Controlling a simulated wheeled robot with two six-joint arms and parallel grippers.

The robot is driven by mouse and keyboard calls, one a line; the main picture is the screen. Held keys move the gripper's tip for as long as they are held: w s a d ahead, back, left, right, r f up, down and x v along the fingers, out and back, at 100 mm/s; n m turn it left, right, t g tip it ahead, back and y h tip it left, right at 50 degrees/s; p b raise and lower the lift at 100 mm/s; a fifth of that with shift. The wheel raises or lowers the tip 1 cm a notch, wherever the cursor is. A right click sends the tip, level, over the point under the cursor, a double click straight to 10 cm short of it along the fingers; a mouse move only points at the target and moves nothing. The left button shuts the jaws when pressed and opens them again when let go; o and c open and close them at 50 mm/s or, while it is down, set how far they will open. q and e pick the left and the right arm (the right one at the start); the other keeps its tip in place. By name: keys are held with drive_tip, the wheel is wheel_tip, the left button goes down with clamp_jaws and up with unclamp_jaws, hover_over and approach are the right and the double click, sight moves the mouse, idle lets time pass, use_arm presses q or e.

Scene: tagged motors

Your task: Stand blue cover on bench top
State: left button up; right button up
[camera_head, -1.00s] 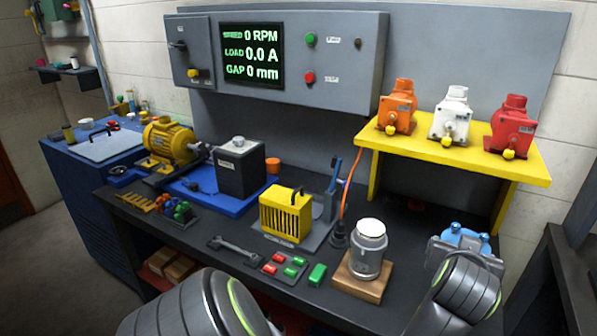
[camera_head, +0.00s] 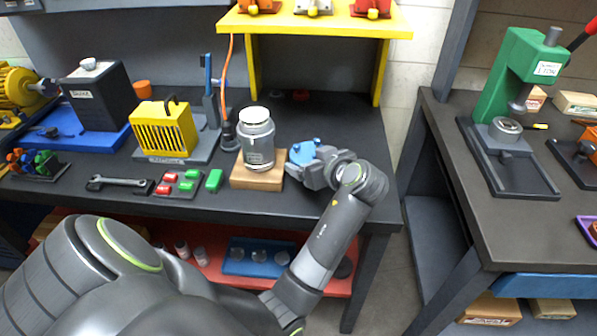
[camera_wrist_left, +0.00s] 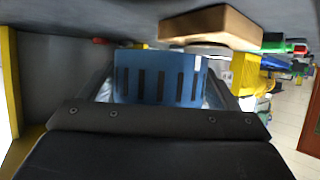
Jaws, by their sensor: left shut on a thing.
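The blue cover (camera_head: 303,150) is in the jaws of my left gripper (camera_head: 318,167), over the right part of the dark bench top (camera_head: 340,125). It is just right of the glass jar's wooden base. In the left wrist view the blue cover (camera_wrist_left: 160,78) shows a slotted side between the two fingers of the left gripper (camera_wrist_left: 158,90). The gripper hides part of the cover in the head view. I cannot tell whether the cover touches the bench top. My right gripper is not in view.
The jar (camera_head: 257,142) on its wooden base (camera_head: 255,178) stands close left of the cover. A yellow shelf (camera_head: 315,24) on legs rises behind. Left are a green block (camera_head: 214,181) and a yellow slotted cover (camera_head: 165,128). Some bench top behind the gripper is clear.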

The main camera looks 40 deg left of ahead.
use_arm(q)
wheel_tip(320, 180, down, 6)
drive_tip(key=shift+f, duration=0.1)
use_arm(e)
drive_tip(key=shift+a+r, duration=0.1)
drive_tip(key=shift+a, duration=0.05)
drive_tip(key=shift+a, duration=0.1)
use_arm(q)
drive_tip(key=shift+f, duration=0.15)
drive_tip(key=o, duration=1)
